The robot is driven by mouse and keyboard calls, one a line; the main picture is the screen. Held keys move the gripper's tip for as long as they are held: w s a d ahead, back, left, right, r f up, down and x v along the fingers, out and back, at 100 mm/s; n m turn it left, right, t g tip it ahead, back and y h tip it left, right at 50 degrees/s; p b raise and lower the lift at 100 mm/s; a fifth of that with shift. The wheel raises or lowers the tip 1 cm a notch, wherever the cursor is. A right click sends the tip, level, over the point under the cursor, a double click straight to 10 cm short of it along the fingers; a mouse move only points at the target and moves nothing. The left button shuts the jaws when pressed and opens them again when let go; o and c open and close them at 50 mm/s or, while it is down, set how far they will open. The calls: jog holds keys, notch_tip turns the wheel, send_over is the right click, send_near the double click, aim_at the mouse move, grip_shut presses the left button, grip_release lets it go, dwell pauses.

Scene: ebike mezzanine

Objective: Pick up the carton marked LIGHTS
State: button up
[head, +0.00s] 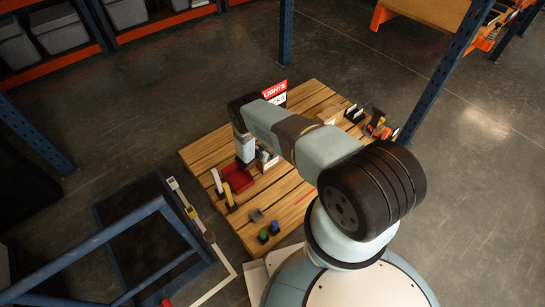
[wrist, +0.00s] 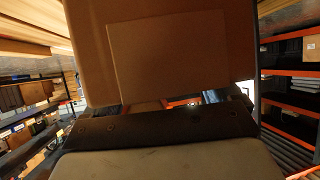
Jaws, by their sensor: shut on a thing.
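In the wrist view a large plain brown carton (wrist: 185,50) fills the upper middle, right against my gripper (wrist: 165,116), which is shut on it. A lighter rectangular patch shows on its face, and I can read no marking there. In the head view a red and white panel reading LIGHTS (head: 274,92) shows just past my arm, its lower part hidden by the arm. I cannot tell from these views whether that panel belongs to the carton in my grip. My fingertips and the contact points are not clear in either view.
A slatted wooden top (head: 200,150) bears a red tray (head: 238,177), yellow-handled tools (head: 229,198), green and blue small items (head: 268,231) and orange-black things at the right. Blue posts (head: 437,85) and a blue-framed cart (head: 120,245) stand close. Open floor lies at the right.

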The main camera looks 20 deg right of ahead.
grip_shut()
dwell(0.5)
jog(key=shift+r, duration=0.1)
